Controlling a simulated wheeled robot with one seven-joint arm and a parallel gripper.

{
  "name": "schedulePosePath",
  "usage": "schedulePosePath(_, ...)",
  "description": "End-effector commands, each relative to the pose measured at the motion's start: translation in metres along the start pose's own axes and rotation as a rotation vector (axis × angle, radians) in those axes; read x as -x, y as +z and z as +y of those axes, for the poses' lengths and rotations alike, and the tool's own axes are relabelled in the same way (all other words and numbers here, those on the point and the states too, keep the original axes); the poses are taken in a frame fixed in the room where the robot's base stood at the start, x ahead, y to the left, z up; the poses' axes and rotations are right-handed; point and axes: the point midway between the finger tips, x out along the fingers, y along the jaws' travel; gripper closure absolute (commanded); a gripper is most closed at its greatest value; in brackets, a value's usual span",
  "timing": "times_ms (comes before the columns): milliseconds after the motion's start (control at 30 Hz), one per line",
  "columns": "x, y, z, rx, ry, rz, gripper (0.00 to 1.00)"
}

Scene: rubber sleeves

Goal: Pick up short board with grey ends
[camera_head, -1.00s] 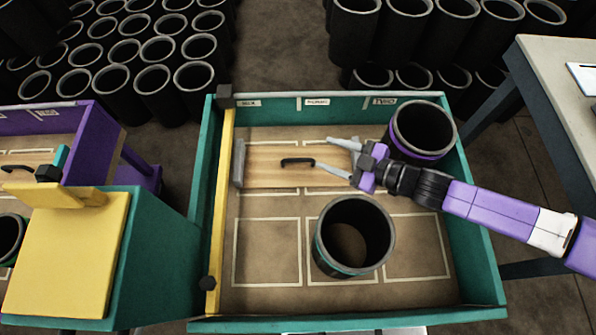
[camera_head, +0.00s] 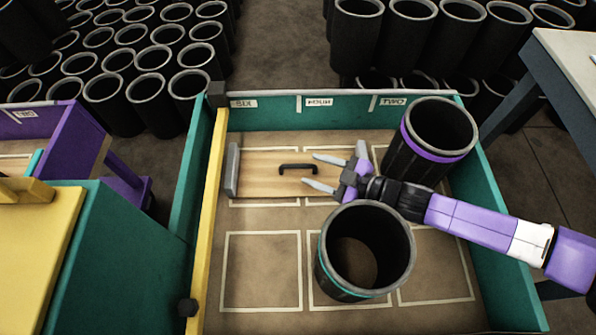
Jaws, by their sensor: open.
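The short board (camera_head: 262,184) is light wood with a grey end (camera_head: 232,170) at its left and a black handle (camera_head: 298,168) on top. It lies flat in the upper left of the teal-walled tray (camera_head: 290,113). Its right end is hidden or partly covered by my gripper. My gripper (camera_head: 339,173) is open, its two grey fingers pointing left over the board's right part, just right of the handle.
A black sleeve with a purple band (camera_head: 404,163) stands in the tray's upper right, behind my arm. A sleeve with a teal band (camera_head: 338,287) stands front centre, close to my arm. The tray's lower left is clear. A table (camera_head: 575,75) is at right.

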Motion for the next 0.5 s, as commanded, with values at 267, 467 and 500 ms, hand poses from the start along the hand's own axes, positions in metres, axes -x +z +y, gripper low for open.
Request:
schedulePosePath(267,-0.034,0.000,0.000,0.000,-0.001,0.000,0.50)
schedulePosePath(467,-0.035,-0.001,0.000,-0.001,0.000,-0.001,0.50)
schedulePosePath(500,-0.035,-0.001,0.000,-0.001,0.000,0.000,0.50)
